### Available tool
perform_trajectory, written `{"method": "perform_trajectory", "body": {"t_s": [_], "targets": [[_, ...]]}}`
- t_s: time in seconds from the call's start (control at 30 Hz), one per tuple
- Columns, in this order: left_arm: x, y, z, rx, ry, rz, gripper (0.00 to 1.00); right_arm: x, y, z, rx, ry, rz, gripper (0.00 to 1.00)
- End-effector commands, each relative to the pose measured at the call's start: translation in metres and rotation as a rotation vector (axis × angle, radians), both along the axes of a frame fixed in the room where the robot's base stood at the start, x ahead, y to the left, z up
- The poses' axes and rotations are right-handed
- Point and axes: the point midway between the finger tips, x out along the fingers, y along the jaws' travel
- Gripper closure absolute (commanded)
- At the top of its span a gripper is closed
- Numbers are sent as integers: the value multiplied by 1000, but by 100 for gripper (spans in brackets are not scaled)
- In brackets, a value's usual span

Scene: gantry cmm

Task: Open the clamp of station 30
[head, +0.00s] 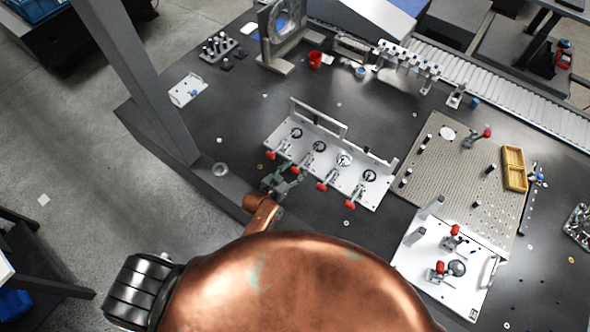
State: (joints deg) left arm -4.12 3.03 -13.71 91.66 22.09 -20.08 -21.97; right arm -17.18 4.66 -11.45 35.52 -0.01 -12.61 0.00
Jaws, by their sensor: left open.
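A white fixture plate (328,158) on the dark table carries a row of several toggle clamps with red-tipped handles, each beside a round dark-ringed seat. I cannot read any station number, so I cannot tell which clamp is station 30. My left gripper (281,181) is open at the plate's front edge, close to the red tip (295,169) of the second clamp from the left. I cannot tell whether it touches that tip. The other red tips show at the leftmost clamp (270,155), the third (321,186) and the rightmost (350,204). My right gripper is not in view.
A white plate (420,262) with two red-handled clamps stands at the lower right. A perforated plate (455,175) with a clamp and a yellow tray (513,168) lies right. A grey upright post (140,85) stands left of the fixture. The dark table left of the fixture is mostly clear.

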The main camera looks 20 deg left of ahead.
Motion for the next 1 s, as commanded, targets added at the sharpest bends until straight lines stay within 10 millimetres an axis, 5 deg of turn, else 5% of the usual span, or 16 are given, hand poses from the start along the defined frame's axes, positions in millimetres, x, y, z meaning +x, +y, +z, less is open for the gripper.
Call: {"method": "perform_trajectory", "body": {"t_s": [0.2, 0.87, 1.0], "targets": [[0, 0, 0, 0, 0, 0, 53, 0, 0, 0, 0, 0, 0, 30], [0, 1, 0, 0, 0, 1, 98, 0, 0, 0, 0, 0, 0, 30], [0, 1, 0, 0, 0, 1, 100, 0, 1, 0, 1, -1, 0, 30]]}}
